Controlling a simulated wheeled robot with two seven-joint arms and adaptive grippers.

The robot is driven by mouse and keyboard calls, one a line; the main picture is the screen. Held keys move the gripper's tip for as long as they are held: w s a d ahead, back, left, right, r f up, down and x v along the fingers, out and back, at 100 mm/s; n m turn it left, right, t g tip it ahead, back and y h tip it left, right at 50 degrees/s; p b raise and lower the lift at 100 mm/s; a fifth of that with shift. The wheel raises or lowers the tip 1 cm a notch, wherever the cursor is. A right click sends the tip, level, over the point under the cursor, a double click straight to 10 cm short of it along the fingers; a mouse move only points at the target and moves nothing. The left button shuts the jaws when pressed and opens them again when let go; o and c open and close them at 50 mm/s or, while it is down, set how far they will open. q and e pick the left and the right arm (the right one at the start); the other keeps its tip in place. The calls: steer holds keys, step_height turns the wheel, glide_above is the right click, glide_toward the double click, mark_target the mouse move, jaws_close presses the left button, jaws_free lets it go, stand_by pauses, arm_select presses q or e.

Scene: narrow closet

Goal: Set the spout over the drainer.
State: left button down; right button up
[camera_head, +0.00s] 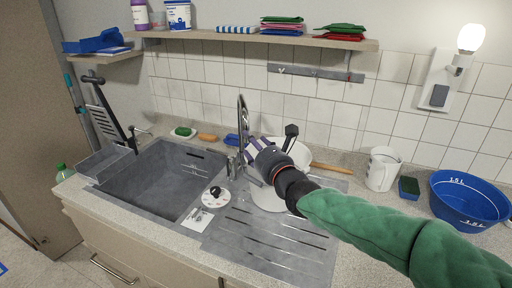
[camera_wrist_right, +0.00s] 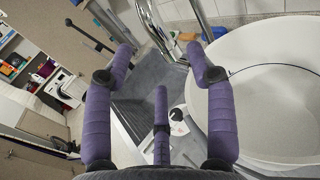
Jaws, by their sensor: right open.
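The chrome tap with its arched spout (camera_head: 242,104) stands at the back edge of the sink, close to where the basin meets the drainer. The drainer (camera_head: 262,247) is the grey ribbed board to the right of the basin. My right gripper (camera_head: 252,148) is at the tap, its fingers open and partly hiding the spout's lower end. In the right wrist view the spout (camera_wrist_right: 151,22) comes down between the spread fingertips of the gripper (camera_wrist_right: 163,50); I cannot tell whether they touch. My left gripper is not in view.
The grey sink basin (camera_head: 160,181) lies left of the tap. A white bowl (camera_wrist_right: 262,105) stands on the drainer, under and beside my right gripper. A white jug (camera_head: 382,170) and a blue tub (camera_head: 466,200) stand to the right. A shelf (camera_head: 250,40) runs above.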

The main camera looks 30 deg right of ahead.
steer(key=shift+s+a, duration=0.1)
steer(key=shift+s, duration=0.35)
